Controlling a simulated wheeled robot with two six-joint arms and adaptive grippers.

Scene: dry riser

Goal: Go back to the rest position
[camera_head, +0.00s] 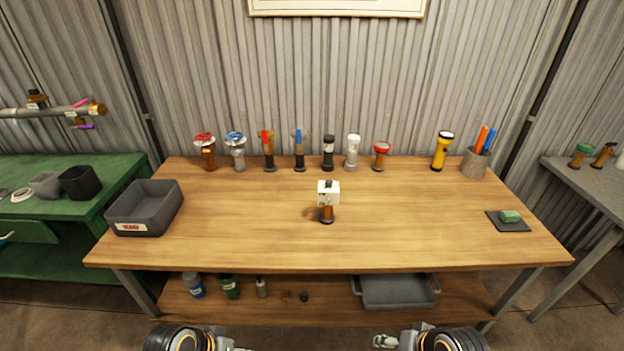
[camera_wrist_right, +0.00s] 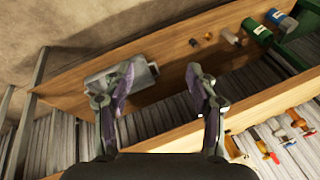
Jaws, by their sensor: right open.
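My left gripper (camera_head: 236,347) shows only at the bottom edge of the head view, in front of the bench; its fingers are mostly cut off. My right gripper (camera_head: 384,342) is at the bottom edge too, right of the middle. In the right wrist view my right gripper (camera_wrist_right: 160,82) has its two fingers wide apart with nothing between them. Both grippers are lower than the wooden bench top (camera_head: 250,235) and clear of it in the head view. A small brass fitting with a white block on top (camera_head: 327,200) stands upright mid-bench.
Several fittings stand along the back, with a yellow torch (camera_head: 441,152) and a pen cup (camera_head: 476,163). A grey bin (camera_head: 146,209) is at left, a green block on a dark mat (camera_head: 508,226) at right. The lower shelf holds a grey tray (camera_head: 397,292) and small jars.

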